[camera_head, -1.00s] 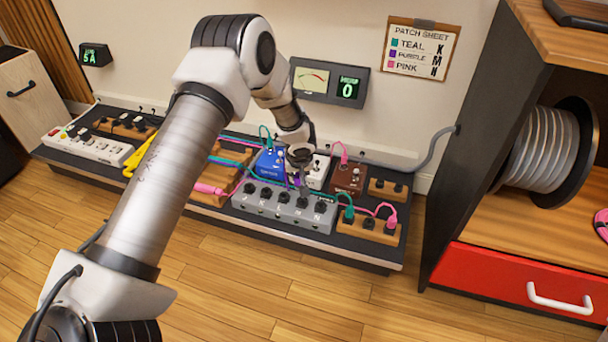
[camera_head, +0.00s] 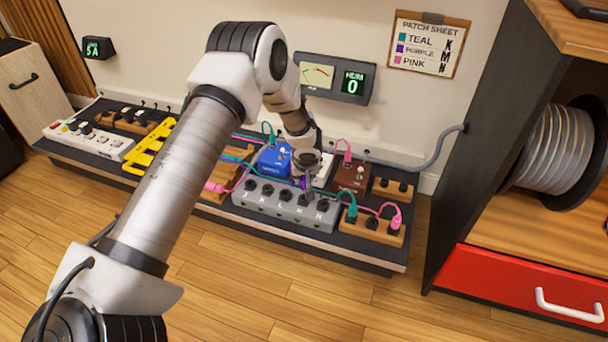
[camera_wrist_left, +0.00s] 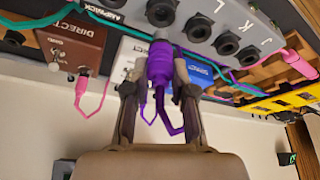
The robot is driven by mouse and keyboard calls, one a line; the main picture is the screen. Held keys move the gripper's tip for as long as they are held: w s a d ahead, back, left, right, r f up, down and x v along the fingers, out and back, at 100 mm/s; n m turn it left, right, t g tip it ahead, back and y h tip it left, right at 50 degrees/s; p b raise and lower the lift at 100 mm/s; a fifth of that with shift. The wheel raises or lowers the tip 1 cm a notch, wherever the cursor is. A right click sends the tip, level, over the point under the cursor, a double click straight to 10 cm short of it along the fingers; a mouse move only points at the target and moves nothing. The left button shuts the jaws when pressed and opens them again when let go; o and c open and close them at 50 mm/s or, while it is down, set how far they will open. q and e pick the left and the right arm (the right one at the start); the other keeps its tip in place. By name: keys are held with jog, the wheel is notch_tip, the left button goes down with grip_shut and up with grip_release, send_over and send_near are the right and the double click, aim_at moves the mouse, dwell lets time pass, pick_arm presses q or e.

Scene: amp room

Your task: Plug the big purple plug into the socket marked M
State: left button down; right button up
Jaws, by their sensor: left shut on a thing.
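The big purple plug (camera_wrist_left: 160,68) is upright between the two fingers of my left gripper (camera_wrist_left: 156,85), which is shut on it. Purple cord loops hang below it in the left wrist view. In the head view, my left gripper (camera_head: 305,165) is at the back edge of the grey socket box (camera_head: 262,209), near the letter M. Only a bit of purple shows there. My right gripper is not in view.
A blue pedal (camera_head: 273,160), a brown pedal (camera_head: 351,178) and a white pedal crowd around the gripper. Teal and pink cords cross nearby. A wooden block (camera_head: 384,233) with plugs is at right. The wall display (camera_head: 354,83) reads 0.

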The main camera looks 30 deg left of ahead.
aim_at(304, 187)
pick_arm(q)
jog(key=shift+f+b, duration=0.65)
jog(key=shift+f, duration=0.95)
jog(key=shift+f+b, duration=0.6)
jog(key=shift+b, duration=0.3)
jog(key=c, duration=0.9)
grip_release()
jog(key=shift+r, duration=0.1)
jog(key=v, duration=1.2)
